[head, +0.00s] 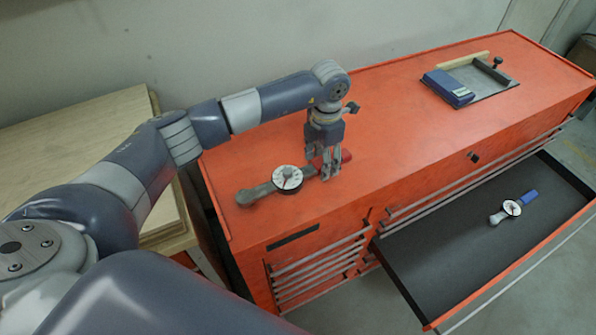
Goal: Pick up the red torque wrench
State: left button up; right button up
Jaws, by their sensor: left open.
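The red torque wrench (288,178) lies on the red cabinet top near its left end. It has a round white dial, a grey head at its left and a red handle at its right. My left gripper (327,172) points down over the handle end, with its fingers open around or just beside the handle. The fingers hide part of the handle, and I cannot tell whether they touch it. My right gripper is not in view.
A second wrench with a blue handle (529,196) lies in the open drawer (440,250) at the right. A grey tray (495,80) with a blue device (447,88) sits at the far right of the red cabinet (400,140). A wooden table (70,135) stands at left.

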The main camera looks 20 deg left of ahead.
pick_arm(q)
grip_shut()
jog(key=shift+w+r, duration=0.1)
dwell(0.3)
